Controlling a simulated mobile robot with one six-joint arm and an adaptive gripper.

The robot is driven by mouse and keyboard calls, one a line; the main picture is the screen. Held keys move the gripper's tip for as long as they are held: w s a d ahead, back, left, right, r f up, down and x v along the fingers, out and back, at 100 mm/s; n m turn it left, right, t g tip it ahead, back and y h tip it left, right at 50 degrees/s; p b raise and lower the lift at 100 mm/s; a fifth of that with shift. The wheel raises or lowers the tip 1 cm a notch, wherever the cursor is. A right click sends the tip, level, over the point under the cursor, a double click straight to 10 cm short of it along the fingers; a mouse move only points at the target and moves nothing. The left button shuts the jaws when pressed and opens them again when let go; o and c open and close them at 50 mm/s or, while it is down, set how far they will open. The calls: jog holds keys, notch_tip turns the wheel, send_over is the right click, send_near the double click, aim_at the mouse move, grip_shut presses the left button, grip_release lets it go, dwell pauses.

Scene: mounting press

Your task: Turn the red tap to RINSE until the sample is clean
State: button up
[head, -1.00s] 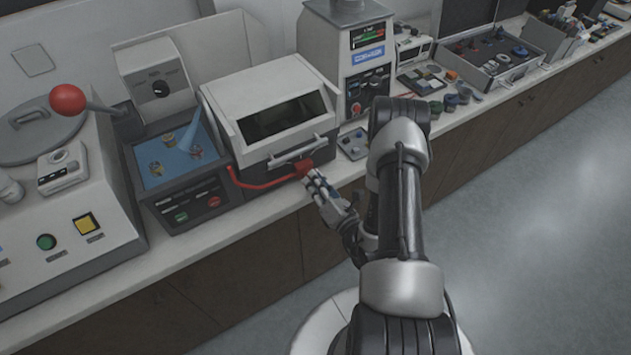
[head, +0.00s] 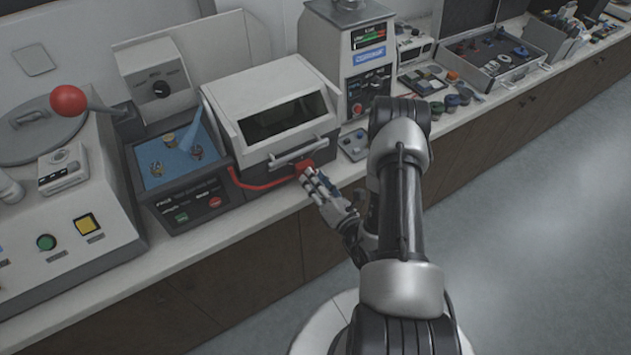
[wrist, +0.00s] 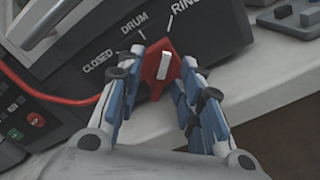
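The red tap (wrist: 155,75) sits on the dark front of the white-hooded machine (head: 262,92). Its white pointer bar lines up with the RINSE tick, right of CLOSED and DRUM. My gripper (wrist: 165,56) has its fingertips on both sides of the tap, apparently touching it. In the head view the tap (head: 305,167) is partly covered by my fingers. The hood's window is dark, and no sample can be made out behind it. Small round brownish pieces (head: 157,169) show in the blue basin (head: 172,178) to the left. I cannot tell whether any is the sample.
A red hose (head: 262,186) runs from the tap leftward along the machine front. A red-knobbed lever (head: 68,100) stands at far left. The floor at right is clear.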

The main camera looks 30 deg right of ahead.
jog(key=shift+s, duration=0.1)
jog(key=s, duration=0.7)
jog(key=shift+s, duration=0.2)
jog(key=shift+w, duration=0.1)
